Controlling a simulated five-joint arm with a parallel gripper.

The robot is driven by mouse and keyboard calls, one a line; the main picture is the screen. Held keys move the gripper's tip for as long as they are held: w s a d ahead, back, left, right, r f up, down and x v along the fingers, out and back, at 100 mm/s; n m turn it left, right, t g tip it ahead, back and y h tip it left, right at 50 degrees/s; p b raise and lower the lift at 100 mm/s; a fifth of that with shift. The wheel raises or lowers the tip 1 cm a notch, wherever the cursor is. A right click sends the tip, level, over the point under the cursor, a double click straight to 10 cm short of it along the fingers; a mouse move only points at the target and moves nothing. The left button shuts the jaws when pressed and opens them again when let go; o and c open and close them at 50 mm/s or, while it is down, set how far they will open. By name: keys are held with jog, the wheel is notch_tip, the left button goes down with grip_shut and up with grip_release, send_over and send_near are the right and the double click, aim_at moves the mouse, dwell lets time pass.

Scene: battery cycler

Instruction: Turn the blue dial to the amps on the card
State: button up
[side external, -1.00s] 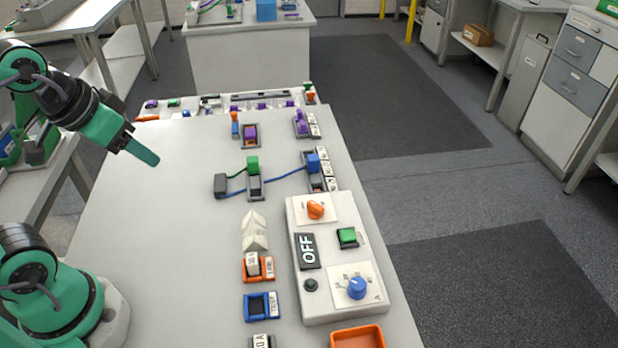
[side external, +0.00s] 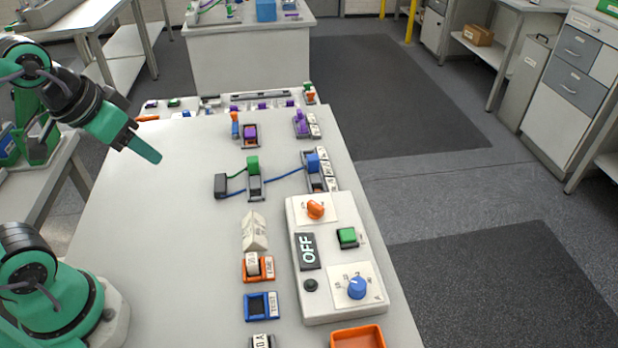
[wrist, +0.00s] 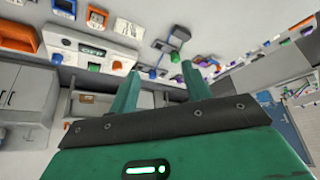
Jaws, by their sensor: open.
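The blue dial (side external: 357,288) sits on a white scale plate at the near right of the white cycler box (side external: 340,313). Its scale marks are too small to read. The dial also shows at the left of the wrist view (wrist: 57,58). A white folded card (side external: 255,231) stands on the table left of the box; its print is not legible. It also shows in the wrist view (wrist: 128,28). My gripper (side external: 145,149) is in the air over the table's left side, well away from the dial. In the wrist view my gripper (wrist: 161,74) is open and empty.
The box also bears an orange knob (side external: 316,209), a green button (side external: 347,237), a black button (side external: 311,285) and an OFF display (side external: 308,251). An orange holder (side external: 251,276), a blue holder (side external: 262,307) and an orange tray (side external: 357,337) are near. The table's left side is clear.

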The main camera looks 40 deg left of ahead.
jog(key=w+d+g, duration=0.2)
jog(key=w+d, duration=0.4)
jog(key=d, duration=0.1)
jog(key=m+g, duration=0.1)
jog(key=g, duration=0.3)
send_near(358, 283)
jog(key=shift+s+a+f, duration=0.1)
jog(key=shift+a+f, duration=0.25)
jog(key=shift+s+d+f, duration=0.15)
jog(key=shift+d+f, duration=0.15)
jog(key=shift+d, duration=0.1)
jog(key=shift+f, duration=0.15)
jog(key=shift+f, duration=3.75)
